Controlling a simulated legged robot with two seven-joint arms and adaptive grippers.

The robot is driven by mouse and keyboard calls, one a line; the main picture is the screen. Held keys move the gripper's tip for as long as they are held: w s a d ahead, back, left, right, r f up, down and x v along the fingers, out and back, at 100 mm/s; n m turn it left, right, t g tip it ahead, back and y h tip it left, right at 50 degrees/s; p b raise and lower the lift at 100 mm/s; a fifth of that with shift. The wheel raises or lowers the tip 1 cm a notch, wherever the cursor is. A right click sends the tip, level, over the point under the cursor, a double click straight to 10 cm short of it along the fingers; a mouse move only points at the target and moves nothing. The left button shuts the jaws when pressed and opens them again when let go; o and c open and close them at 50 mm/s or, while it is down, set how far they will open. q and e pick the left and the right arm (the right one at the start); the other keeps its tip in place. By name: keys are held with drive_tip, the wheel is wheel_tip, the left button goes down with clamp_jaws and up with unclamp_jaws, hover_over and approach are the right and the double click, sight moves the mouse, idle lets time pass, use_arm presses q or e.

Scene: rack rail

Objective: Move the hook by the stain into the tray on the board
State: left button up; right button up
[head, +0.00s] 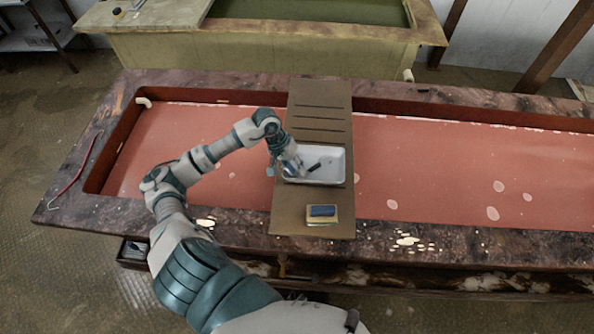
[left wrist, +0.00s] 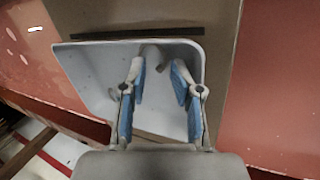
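The white tray (head: 322,178) sits on the brown board (head: 314,220) that lies across the trough; it also shows in the left wrist view (left wrist: 92,85). My left gripper (head: 294,167) is over the left part of the tray. In the left wrist view its two blue-padded fingers (left wrist: 158,75) stand apart with nothing between them. A small grey bent piece (left wrist: 153,55), possibly the hook, lies in the tray just beyond the fingertips. A dark, thin shape (head: 314,167) shows in the tray in the head view. I cannot tell which pale stain is meant. My right gripper is out of view.
A blue-and-yellow sponge (head: 322,211) lies on the board's near end. A red curved rod (head: 76,170) lies on the stone rim at left. A white elbow (head: 144,102) is at the trough's far left corner. Pale stains (head: 493,213) spot the clear red surface at right.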

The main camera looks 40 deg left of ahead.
use_arm(q)
drive_tip(key=b+v, duration=0.1)
drive_tip(key=v, duration=0.9)
drive_tip(key=shift+d+r, duration=0.15)
drive_tip(key=shift+r, duration=0.2)
drive_tip(key=shift+s, duration=0.1)
